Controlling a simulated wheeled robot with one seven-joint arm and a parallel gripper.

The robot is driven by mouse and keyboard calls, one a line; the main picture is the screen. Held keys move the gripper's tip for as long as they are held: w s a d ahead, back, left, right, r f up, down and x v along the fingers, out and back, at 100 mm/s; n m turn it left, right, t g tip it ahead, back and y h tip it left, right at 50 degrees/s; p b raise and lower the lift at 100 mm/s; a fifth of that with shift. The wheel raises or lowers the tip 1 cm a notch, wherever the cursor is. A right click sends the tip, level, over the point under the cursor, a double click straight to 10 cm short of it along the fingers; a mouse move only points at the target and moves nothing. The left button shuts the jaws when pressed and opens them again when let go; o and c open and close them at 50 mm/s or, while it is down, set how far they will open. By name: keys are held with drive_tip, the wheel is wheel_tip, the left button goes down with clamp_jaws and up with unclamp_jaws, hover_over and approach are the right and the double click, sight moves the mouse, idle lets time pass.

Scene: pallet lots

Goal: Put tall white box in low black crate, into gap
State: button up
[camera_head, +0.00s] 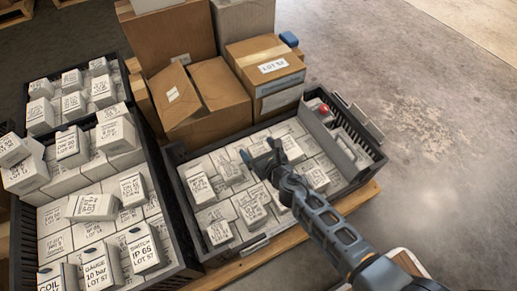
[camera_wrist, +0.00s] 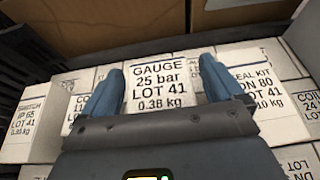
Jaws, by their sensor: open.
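The low black crate (camera_head: 184,205) is in the middle of the head view, filled with several white labelled boxes. My gripper (camera_head: 260,151) is over the back part of this crate, with its jaws apart. In the wrist view, my gripper (camera_wrist: 160,82) has one finger on each side of a white box marked GAUGE 25 bar LOT 41 (camera_wrist: 158,74). The jaws are not closed on it. I cannot tell whether it is the tall white box. My gripper hides part of the crate, and I cannot make out the gap clearly.
A higher black crate (camera_head: 172,200) heaped with white boxes stands at left. Brown cartons (camera_head: 268,75) rise close behind the low crate. A grey tray part with a red item (camera_head: 323,108) fills its right end. The concrete floor (camera_head: 430,130) at right is clear.

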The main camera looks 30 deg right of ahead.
drive_tip(key=p+v, duration=0.3)
drive_tip(key=v, duration=0.9)
drive_tip(key=shift+r, duration=0.1)
drive_tip(key=s+d+r+m+y, duration=0.1)
drive_tip(key=s+r+m, duration=0.4)
drive_tip(key=s+m, duration=0.45)
drive_tip(key=s+r+m, duration=0.5)
drive_tip(key=s+m, duration=0.3)
drive_tip(key=s, duration=0.2)
drive_tip(key=s+r+m, duration=0.5)
drive_tip(key=r+m, duration=0.4)
drive_tip(key=r, duration=0.1)
drive_tip(key=s+r+m+t+h, duration=0.1)
drive_tip(key=s+r+m, duration=0.4)
drive_tip(key=r+m, duration=0.4)
drive_tip(key=shift+a+r, duration=0.35)
drive_tip(key=shift+a, duration=0.05)
drive_tip(key=shift+s+m, duration=0.15)
drive_tip(key=shift+m, duration=0.1)
